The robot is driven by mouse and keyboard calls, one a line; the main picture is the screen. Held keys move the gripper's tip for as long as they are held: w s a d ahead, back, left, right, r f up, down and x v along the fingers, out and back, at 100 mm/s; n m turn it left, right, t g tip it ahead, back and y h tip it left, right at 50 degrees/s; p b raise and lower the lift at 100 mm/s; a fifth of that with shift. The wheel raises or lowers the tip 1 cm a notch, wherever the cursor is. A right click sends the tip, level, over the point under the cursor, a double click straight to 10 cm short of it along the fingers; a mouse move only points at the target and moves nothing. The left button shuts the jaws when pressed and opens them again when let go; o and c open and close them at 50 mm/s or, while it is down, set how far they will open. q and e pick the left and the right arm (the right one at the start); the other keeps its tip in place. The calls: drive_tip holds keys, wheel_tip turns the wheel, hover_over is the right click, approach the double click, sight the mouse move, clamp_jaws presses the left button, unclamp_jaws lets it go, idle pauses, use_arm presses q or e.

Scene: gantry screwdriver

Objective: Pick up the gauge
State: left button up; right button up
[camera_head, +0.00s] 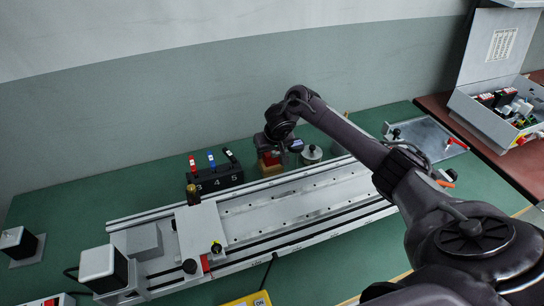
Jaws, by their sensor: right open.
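My right arm reaches in from the lower right, and its wrist hangs over the back of the green table. My right gripper (268,146) is open and points down above a small red and tan block (270,163); its fingertips are hard to make out. Just right of it is a small dark item with a bluish face (296,145), and beside that a round grey piece with a dark knob (312,153). I cannot tell for certain which of these is the gauge. My left gripper is out of view.
A long metal gantry rail (290,205) with a carriage plate (201,240) crosses the table. A black holder (215,178) with red, blue and black handles stands left of my gripper. A grey tray (428,137) and an open case (500,105) are at right. The left rear table is clear.

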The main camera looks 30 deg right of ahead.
drive_tip(key=c, duration=0.9)
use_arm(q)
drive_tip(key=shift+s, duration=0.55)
use_arm(e)
drive_tip(key=shift+r, duration=0.1)
drive_tip(key=shift+c, duration=1.2)
drive_tip(key=shift+w, duration=0.1)
